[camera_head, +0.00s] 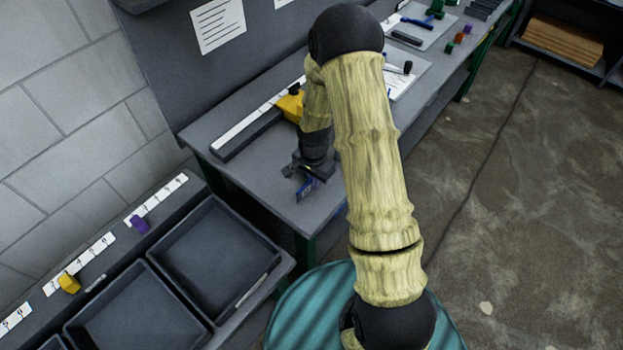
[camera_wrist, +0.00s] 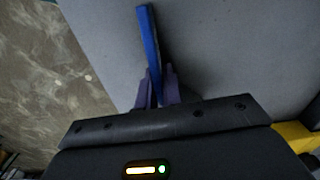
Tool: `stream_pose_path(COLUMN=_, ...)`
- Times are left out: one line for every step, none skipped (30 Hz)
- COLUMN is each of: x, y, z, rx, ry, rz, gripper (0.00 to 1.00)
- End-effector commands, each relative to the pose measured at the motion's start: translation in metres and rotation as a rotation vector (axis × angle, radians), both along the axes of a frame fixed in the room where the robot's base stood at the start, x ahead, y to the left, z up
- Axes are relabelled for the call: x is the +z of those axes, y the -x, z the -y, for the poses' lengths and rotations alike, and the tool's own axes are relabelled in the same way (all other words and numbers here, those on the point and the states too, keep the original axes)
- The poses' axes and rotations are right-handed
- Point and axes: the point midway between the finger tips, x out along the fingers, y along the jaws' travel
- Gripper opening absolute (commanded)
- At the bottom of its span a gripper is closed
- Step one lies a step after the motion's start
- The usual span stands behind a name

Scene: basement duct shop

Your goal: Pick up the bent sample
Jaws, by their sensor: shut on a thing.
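My gripper (camera_head: 304,180) is low over the near end of the grey workbench (camera_head: 235,160). In the wrist view its two purple fingers (camera_wrist: 158,90) are closed around a long, narrow blue piece (camera_wrist: 149,35). The blue piece also shows below the gripper in the head view (camera_head: 308,188). Its far part sticks out beyond the fingertips, and its near end is hidden between the fingers. I cannot tell for certain whether it is bent, or whether it touches the bench.
A long bar with a white strip (camera_head: 262,115) and a yellow block (camera_head: 291,106) lie behind my gripper. Dark trays (camera_head: 215,255) with numbered labels stand at lower left, with a purple piece (camera_head: 139,224) and a yellow piece (camera_head: 69,284) on the ledge. Open floor (camera_head: 520,210) lies right.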

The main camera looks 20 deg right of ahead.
Motion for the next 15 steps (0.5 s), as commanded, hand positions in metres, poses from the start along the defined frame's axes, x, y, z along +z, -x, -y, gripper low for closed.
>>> stream_pose_path(x=0.001, y=0.000, z=0.000, rx=0.000, ry=0.000, rz=0.001, gripper=0.00)
stream_pose_path(x=0.003, y=0.000, z=0.000, rx=0.000, ry=0.000, rz=0.001, gripper=0.00)
stream_pose_path(x=0.005, y=-0.001, z=0.000, rx=0.000, ry=0.000, rz=0.002, gripper=0.00)
stream_pose_path(x=0.007, y=-0.001, z=0.000, rx=0.000, ry=0.000, rz=0.002, gripper=0.00)
stream_pose_path(x=0.010, y=-0.001, z=0.000, rx=0.000, ry=0.000, rz=0.002, gripper=0.00)
stream_pose_path(x=0.014, y=-0.001, z=0.000, rx=0.000, ry=0.000, rz=0.004, gripper=0.00)
stream_pose_path(x=0.018, y=-0.001, z=0.000, rx=0.000, ry=0.000, rz=0.004, gripper=0.00)
stream_pose_path(x=0.022, y=-0.001, z=0.000, rx=0.000, ry=0.000, rz=0.005, gripper=0.00)
stream_pose_path(x=0.028, y=-0.001, z=0.000, rx=0.000, ry=0.000, rz=0.005, gripper=0.00)
stream_pose_path(x=0.034, y=-0.001, z=0.000, rx=0.000, ry=0.001, rz=0.006, gripper=0.00)
stream_pose_path(x=0.039, y=-0.001, z=0.000, rx=0.000, ry=0.000, rz=0.005, gripper=0.00)
stream_pose_path(x=0.046, y=-0.001, z=0.000, rx=0.000, ry=0.000, rz=0.006, gripper=0.00)
stream_pose_path(x=0.052, y=-0.001, z=0.000, rx=0.000, ry=0.000, rz=0.005, gripper=0.00)
stream_pose_path(x=0.058, y=-0.001, z=0.000, rx=0.000, ry=0.000, rz=0.006, gripper=0.00)
stream_pose_path(x=0.065, y=-0.001, z=0.000, rx=0.000, ry=0.001, rz=0.006, gripper=0.00)
